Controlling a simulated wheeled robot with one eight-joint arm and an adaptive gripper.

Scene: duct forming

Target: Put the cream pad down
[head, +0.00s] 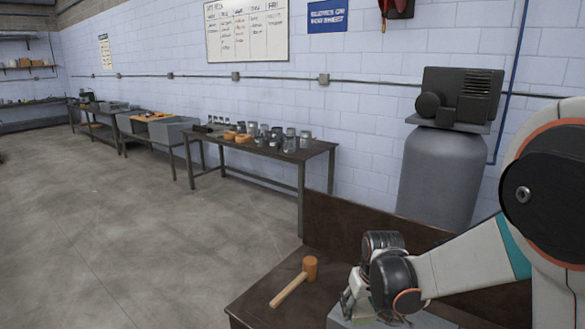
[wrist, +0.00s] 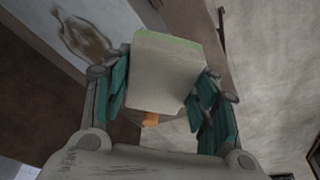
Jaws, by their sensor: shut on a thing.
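The cream pad (wrist: 165,72) is a pale block with a greenish far edge, in the middle of the wrist view. My gripper (wrist: 163,88) is shut on it, with teal finger pads at its left and right sides. In the head view my gripper (head: 352,303) is low at the right, over the near workbench (head: 262,297). I cannot make out the pad there, as my wrist and arm cover that area. Whether the pad touches anything beneath it cannot be told.
A mallet (head: 294,282) with an orange head lies on the bench, left of my gripper. A grey box-like thing (head: 385,319) is partly hidden below my wrist. A brown backboard (head: 345,225) rises behind. A compressor tank (head: 437,180) stands beyond. Open floor is at the left.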

